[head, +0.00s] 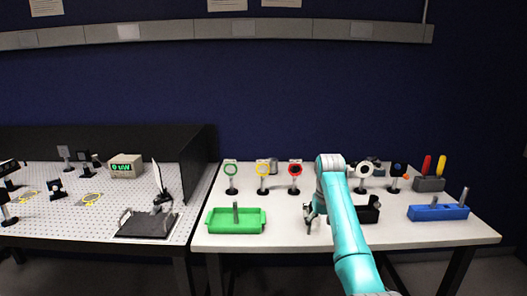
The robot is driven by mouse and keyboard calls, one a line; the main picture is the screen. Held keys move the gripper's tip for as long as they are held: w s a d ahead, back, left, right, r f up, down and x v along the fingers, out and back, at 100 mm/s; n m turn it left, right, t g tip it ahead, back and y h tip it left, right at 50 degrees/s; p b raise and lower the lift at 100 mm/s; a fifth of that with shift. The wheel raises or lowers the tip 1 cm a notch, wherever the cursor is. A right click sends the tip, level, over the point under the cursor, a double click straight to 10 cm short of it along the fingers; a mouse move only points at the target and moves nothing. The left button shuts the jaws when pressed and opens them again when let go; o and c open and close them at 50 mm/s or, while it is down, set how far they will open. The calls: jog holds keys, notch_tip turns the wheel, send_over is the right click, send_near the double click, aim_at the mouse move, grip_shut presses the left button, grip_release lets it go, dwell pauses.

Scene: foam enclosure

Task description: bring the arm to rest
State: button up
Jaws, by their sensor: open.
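My arm reaches forward from the bottom right of the head view over the white table (290,233). My gripper (309,218) hangs at the left of the arm's far end, pointing down, just above or near the tabletop. It is small in the picture, and nothing shows between its fingers. I cannot tell its exact height above the table. Part of the table and part of a black holder (372,209) are hidden behind my arm.
A green tray (248,226) lies left of my gripper; a blue block (438,213) lies right. Green (231,170), yellow (262,170), red (295,170) and white (365,169) ring mounts stand behind. A perforated board (110,188) with optics is at left. Bare tabletop separates tray and gripper.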

jog(key=s+f+t, duration=0.2)
jog(key=s+f, duration=0.2)
jog(key=f, duration=1)
jog(key=s+f+t, duration=0.1)
jog(key=s+f, duration=0.4)
jog(key=f, duration=0.9)
jog(key=s+f+t, duration=0.2)
jog(key=s+f, duration=0.4)
jog(key=s, duration=0.3)
jog(key=s+f+t, duration=0.2)
jog(key=s+f, duration=0.4)
jog(key=s, duration=0.4)
jog(key=s+r+t, duration=0.2)
jog(key=s+r, duration=0.1)
jog(key=s, duration=0.9)
jog(key=s+r+t, duration=0.1)
jog(key=s+r, duration=0.2)
jog(key=s, duration=0.9)
jog(key=s+r+t, duration=0.2)
jog(key=s+r, duration=0.6)
jog(key=r, duration=0.3)
jog(key=s+r+t, duration=0.2)
jog(key=s+r, duration=0.7)
jog(key=r, duration=0.2)
jog(key=shift+r, duration=0.4)
jog(key=shift+a, duration=0.1)
